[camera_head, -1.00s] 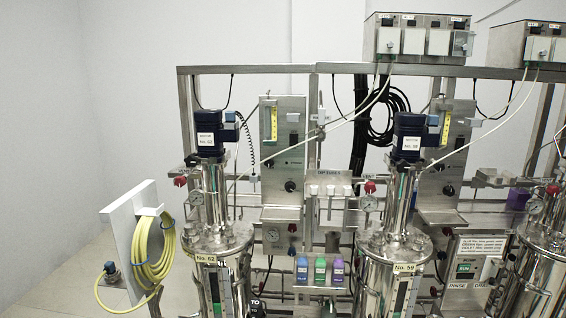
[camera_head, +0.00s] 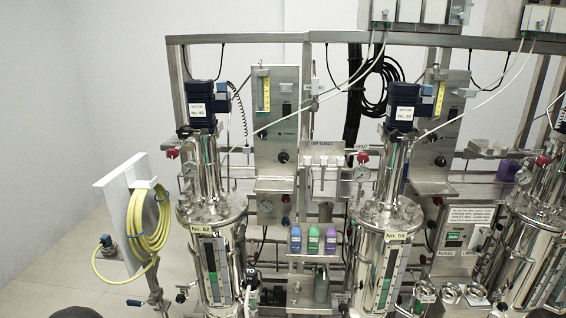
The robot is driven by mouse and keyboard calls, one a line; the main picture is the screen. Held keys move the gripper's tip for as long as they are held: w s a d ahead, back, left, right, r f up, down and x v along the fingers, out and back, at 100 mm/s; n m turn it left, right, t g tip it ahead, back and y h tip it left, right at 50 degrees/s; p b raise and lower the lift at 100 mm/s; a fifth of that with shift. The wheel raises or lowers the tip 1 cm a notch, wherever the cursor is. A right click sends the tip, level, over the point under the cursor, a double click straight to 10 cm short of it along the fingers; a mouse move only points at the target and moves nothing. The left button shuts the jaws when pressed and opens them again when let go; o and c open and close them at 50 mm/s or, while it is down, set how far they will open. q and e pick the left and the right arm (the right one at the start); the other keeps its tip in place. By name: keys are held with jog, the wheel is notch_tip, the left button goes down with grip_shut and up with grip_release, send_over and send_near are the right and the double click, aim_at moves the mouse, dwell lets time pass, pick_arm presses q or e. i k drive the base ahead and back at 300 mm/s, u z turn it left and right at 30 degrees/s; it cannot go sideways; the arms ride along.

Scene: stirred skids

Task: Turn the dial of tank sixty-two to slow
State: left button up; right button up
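Tank sixty-two (camera_head: 210,262) is the steel vessel at left centre, with a "No. 62" label on its front. Its dark blue motor (camera_head: 201,97), also labelled No. 62, stands on top. Just right of it is a steel control panel (camera_head: 275,120) with a yellow scale at its upper left. A black dial (camera_head: 283,157) sits on the lower part of this panel. The dial is too small to tell where it points or to read its markings. Neither gripper shows.
Tank fifty-nine (camera_head: 385,270), with a similar panel (camera_head: 437,130), stands to the right. Several coloured bottles (camera_head: 313,240) sit on a shelf between the tanks. A yellow hose (camera_head: 148,235) hangs on a white board at left. Open floor (camera_head: 50,275) lies at far left.

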aim_at(284, 157)
jog(key=u, duration=0.15)
jog(key=i, duration=0.25)
jog(key=u, duration=3)
jog(key=k, duration=1.65)
jog(key=z, duration=1.25)
jog(key=i, duration=0.85)
jog(key=z, duration=0.25)
